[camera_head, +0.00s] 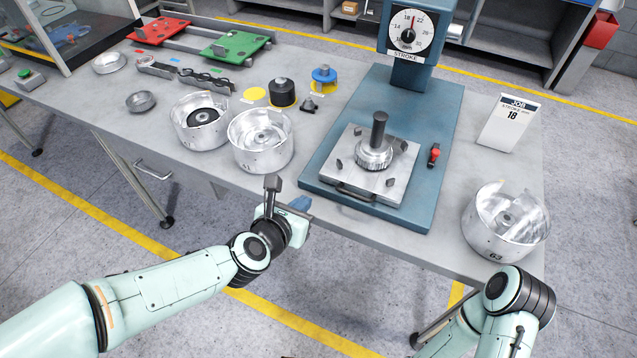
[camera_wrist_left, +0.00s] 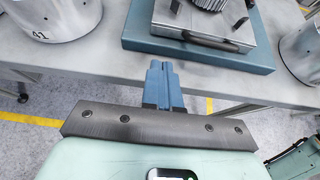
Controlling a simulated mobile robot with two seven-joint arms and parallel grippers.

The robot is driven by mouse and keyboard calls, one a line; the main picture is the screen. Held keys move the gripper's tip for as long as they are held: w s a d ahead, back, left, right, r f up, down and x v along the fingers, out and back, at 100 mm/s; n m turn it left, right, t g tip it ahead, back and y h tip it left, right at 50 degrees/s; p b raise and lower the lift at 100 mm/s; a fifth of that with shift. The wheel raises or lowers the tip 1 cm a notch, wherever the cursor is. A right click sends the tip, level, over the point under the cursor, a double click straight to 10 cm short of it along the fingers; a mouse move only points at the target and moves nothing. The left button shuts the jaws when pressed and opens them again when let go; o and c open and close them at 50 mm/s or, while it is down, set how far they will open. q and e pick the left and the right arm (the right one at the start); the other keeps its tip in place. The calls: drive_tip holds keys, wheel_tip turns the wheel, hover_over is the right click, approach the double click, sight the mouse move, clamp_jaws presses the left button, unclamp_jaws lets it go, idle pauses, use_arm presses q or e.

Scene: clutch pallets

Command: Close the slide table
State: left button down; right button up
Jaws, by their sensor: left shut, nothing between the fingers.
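The slide table (camera_head: 350,184) is a silver square plate on the blue press base (camera_head: 325,175), with a dark handle (camera_head: 356,193) along its front edge. A toothed part with a dark upright post (camera_head: 378,135) stands on it. In the left wrist view the slide table (camera_wrist_left: 172,14) and its handle (camera_wrist_left: 210,41) show at the top. My left gripper (camera_head: 301,203) is shut and empty, in front of the bench edge and left of the handle, apart from it. Its blue fingers (camera_wrist_left: 165,82) are together in the left wrist view. My right arm shows at the lower right, but its gripper is out of view.
Silver drums stand left of the press (camera_head: 262,141) and on the right corner (camera_head: 506,222). A red switch (camera_head: 434,154) sits on the base. A job card (camera_head: 509,122) stands at the right. Free bench top lies between the left drum and the base.

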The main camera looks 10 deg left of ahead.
sight(326, 178)
use_arm(q)
drive_tip(key=x, duration=0.5)
drive_tip(key=shift+w+f, duration=0.2)
drive_tip(key=w, duration=0.1)
drive_tip(key=w+d+p, duration=0.1)
drive_tip(key=w, duration=0.1)
drive_tip(key=shift+w, duration=0.1)
drive_tip(key=shift+w+d+p, duration=0.2)
drive_tip(key=shift+w+p, duration=0.15)
drive_tip(key=shift+w, duration=0.1)
